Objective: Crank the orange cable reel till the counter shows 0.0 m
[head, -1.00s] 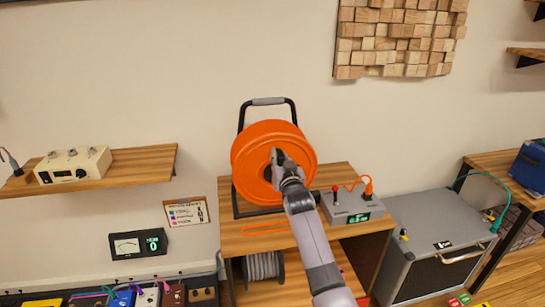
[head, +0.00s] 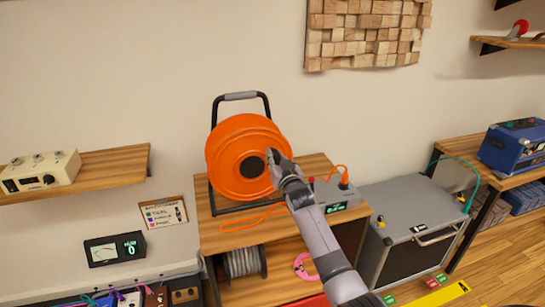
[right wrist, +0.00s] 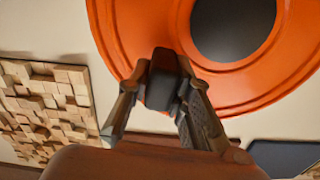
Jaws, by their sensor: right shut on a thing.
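The orange cable reel (head: 228,150) stands upright in a black frame with a grey top handle, on a wooden bench. Its dark hub (head: 252,167) shows in the middle. My right gripper (head: 275,168) is at the right part of the reel's face. In the right wrist view its fingers (right wrist: 165,85) are shut on a dark crank knob (right wrist: 162,80) in front of the orange disc. A grey box (head: 352,196) beside the reel has a green-lit display (head: 336,208), too small to read, partly near my arm. My left gripper is not in view.
An orange cable (head: 250,218) lies on the bench in front of the reel, and an orange plug (head: 344,182) sits on the grey box. A grey cable spool (head: 243,262) is on the shelf below. A silver-black cabinet (head: 415,225) stands to the right.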

